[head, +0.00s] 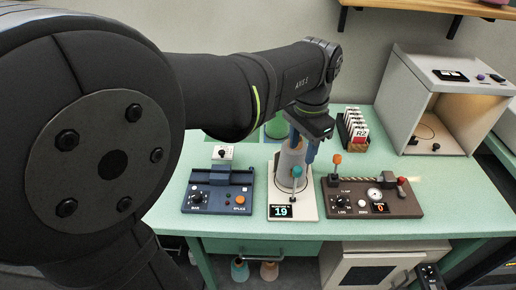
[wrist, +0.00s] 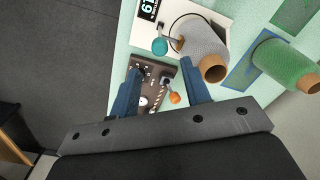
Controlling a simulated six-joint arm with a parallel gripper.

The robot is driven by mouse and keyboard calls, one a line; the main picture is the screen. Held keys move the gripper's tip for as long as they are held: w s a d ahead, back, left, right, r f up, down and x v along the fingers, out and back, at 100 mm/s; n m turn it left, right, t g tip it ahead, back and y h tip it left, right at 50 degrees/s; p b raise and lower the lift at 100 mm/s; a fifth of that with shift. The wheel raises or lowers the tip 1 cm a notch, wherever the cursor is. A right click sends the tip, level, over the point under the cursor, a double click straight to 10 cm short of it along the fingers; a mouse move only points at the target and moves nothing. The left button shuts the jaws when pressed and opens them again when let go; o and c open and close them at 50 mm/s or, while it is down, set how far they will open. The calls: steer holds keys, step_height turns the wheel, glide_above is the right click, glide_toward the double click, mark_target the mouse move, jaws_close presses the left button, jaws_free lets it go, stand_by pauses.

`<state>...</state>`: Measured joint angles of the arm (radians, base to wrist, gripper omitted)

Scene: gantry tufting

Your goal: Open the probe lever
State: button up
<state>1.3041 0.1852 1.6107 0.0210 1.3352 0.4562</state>
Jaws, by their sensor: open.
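The small lever with a teal ball knob (head: 297,171) stands at the front of a white-based station (head: 308,207) with a display reading 19; I take it for the probe lever. In the wrist view the teal knob (wrist: 160,47) sits beside a grey yarn cone (wrist: 203,42) on the same base. My gripper (head: 302,150) is open, its blue fingers pointing down near the cone in the head view. In the wrist view my gripper (wrist: 160,66) has nothing held; the teal knob shows just beyond the fingertips. The cone is partly hidden by my gripper in the head view.
A brown clamp station (head: 346,203) with an orange-knobbed lever (head: 336,160) stands close on the right. A blue splice station (head: 218,203) stands on the left. A green cone (wrist: 283,62) stands behind. A card rack (head: 355,130) and grey booth (head: 398,108) are back right.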

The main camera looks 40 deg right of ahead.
step_height(320, 180, down, 12)
steer(key=shift+w+f, duration=0.15)
stand_by(0.3)
jaws_close()
